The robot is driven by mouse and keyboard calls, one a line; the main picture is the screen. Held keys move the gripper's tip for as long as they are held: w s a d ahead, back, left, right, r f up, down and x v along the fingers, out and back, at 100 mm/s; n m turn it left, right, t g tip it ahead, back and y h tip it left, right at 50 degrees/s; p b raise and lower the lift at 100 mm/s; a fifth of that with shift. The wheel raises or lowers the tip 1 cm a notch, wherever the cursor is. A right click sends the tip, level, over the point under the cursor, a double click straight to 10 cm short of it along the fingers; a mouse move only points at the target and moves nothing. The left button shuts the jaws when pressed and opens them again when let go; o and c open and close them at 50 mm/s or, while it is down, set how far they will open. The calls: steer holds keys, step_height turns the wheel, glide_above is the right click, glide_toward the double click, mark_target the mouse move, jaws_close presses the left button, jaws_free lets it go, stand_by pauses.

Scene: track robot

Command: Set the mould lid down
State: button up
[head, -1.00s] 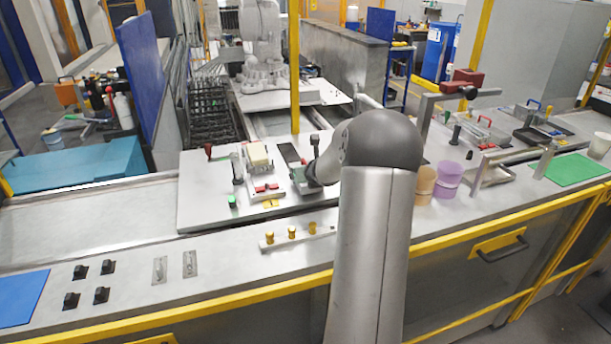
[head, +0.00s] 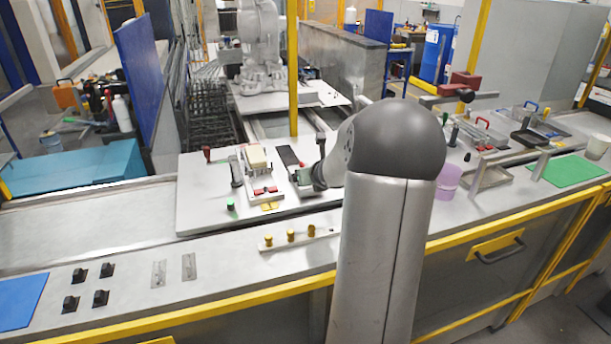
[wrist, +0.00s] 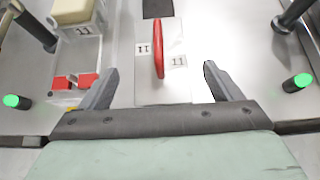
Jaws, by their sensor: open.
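In the wrist view, a pale flat plate with a red upright handle (wrist: 158,48) and number labels on both sides lies below my gripper; it appears to be the mould lid (wrist: 148,88). My gripper (wrist: 160,68) is open, with one dark finger on each side of the handle and a gap on both sides. I cannot tell the height between fingers and plate. In the head view my gripper (head: 308,178) is small and seen from the side, over the white board, and hides most of the lid.
Left of the lid, a cream block (head: 257,157) sits on a white fixture with red clips (head: 265,190). A dark pad (wrist: 158,8) lies beyond the lid. Dark posts stand on both sides, the left one (wrist: 36,32) near the fixture. A green button (wrist: 298,82) is at right.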

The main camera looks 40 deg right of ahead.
steer(key=s+a+r+m+g+h, duration=0.1)
steer(key=s+a+r+m+g, duration=0.1)
steer(key=s+a+m, duration=0.5)
steer(key=s+a+r+m+g, duration=0.2)
steer(key=s+a+m, duration=0.1)
steer(key=a+m, duration=0.7)
steer(key=s+a+f+m+g+y, duration=0.2)
steer(key=s+a+m, duration=0.5)
steer(key=s+a, duration=0.2)
steer(key=s+a+f+m+g+y, duration=0.1)
steer(key=s+a+m+g+y, duration=0.2)
steer(key=s+a+m, duration=0.5)
steer(key=s+a, duration=0.1)
steer(key=a, duration=0.2)
steer(key=shift+s+f+p, duration=0.25)
steer(key=shift+f+p, duration=0.05)
steer(key=shift+f, duration=0.1)
